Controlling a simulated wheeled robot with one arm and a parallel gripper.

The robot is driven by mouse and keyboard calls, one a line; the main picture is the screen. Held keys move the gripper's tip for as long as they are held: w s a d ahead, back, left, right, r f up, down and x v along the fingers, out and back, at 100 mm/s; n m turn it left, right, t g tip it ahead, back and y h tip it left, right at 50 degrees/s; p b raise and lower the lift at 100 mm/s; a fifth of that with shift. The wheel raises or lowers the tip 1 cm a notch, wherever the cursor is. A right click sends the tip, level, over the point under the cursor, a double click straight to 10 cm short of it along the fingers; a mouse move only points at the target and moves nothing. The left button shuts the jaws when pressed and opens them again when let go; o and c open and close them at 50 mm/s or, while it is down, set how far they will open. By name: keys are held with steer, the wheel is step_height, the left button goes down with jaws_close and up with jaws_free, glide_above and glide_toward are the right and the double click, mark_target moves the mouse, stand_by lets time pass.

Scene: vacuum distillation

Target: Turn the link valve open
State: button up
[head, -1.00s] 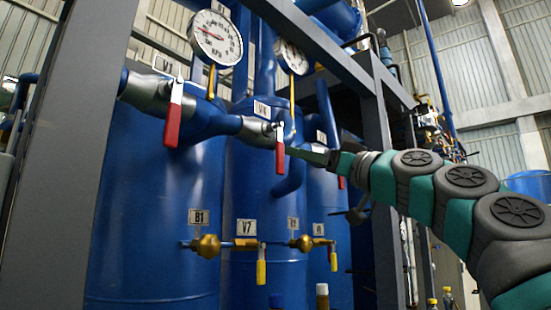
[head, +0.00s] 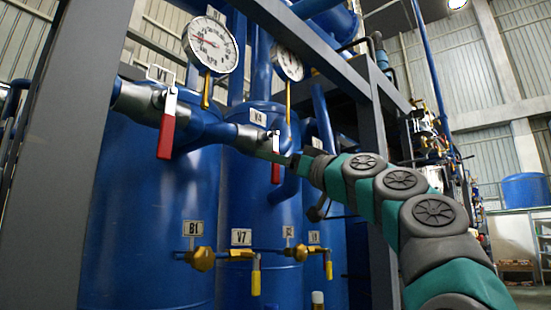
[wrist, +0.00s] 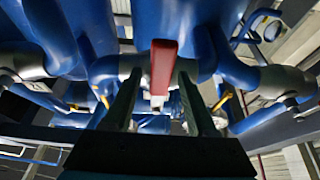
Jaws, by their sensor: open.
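A red-handled valve (head: 276,171) hangs on the blue pipe near the label V4 (head: 258,117); its handle points down. I cannot read which valve is named the link valve. My gripper (head: 282,158) reaches this handle from the right, and its fingertips overlap the handle in the head view. In the wrist view my gripper (wrist: 160,100) is open, with one finger on each side of the red handle (wrist: 163,66). The handle lies between the fingers in the picture; I cannot tell whether they touch it.
Another red handle (head: 167,133) hangs at left under label V1. Pressure gauges (head: 210,46) stand above the pipe. Yellow-handled valves (head: 255,278) sit lower on the blue tanks (head: 150,195). A grey frame post (head: 60,150) stands at left; another stands behind my arm.

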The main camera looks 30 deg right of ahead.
jaws_close()
stand_by(0.3)
stand_by(1.1)
